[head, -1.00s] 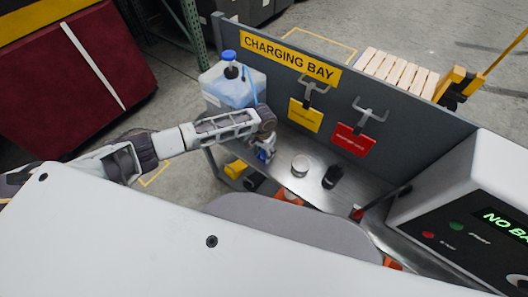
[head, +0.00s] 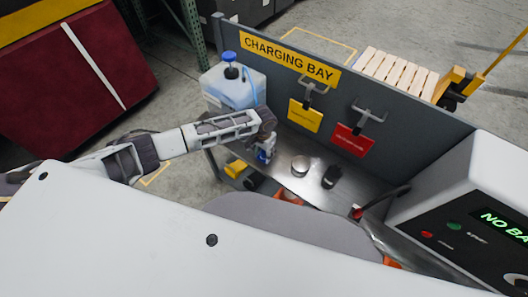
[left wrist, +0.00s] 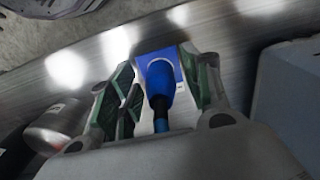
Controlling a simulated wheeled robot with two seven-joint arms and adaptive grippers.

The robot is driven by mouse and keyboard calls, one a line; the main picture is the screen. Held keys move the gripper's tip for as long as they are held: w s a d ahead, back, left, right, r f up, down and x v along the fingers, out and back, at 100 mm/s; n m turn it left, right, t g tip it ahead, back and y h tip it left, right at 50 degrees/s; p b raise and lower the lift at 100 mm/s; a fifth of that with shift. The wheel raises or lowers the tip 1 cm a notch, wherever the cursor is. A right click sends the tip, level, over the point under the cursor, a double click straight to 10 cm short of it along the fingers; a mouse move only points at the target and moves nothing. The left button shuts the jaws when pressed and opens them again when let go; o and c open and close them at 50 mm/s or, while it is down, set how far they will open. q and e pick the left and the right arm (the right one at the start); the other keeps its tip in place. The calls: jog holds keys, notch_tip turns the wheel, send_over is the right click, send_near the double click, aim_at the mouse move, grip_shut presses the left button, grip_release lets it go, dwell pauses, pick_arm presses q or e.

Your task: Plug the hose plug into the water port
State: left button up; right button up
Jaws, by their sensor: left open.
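My left gripper (head: 265,143) is over the left end of the metal bench, beside the water jug. In the left wrist view its two fingers (left wrist: 165,92) stand apart, one on each side of the blue hose plug (left wrist: 160,80). A dark blue hose (left wrist: 161,122) runs from the plug back toward the palm. Beyond the plug is a blue block (left wrist: 152,62) with a pale ring, which I take for the water port; the plug's far end overlaps this ring. I cannot tell how deep the plug sits. In the head view the gripper partly hides this blue block (head: 264,154). My right gripper is out of view.
A water jug (head: 228,92) with a blue cap stands at the bench's left end. A grey panel with a CHARGING BAY sign (head: 290,60) and hanging yellow and red tags backs the bench. A silver round part (head: 300,165) and black cylinder (head: 331,177) stand right of the gripper.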

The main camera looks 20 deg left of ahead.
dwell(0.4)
pick_arm(q)
grip_shut()
dwell(0.6)
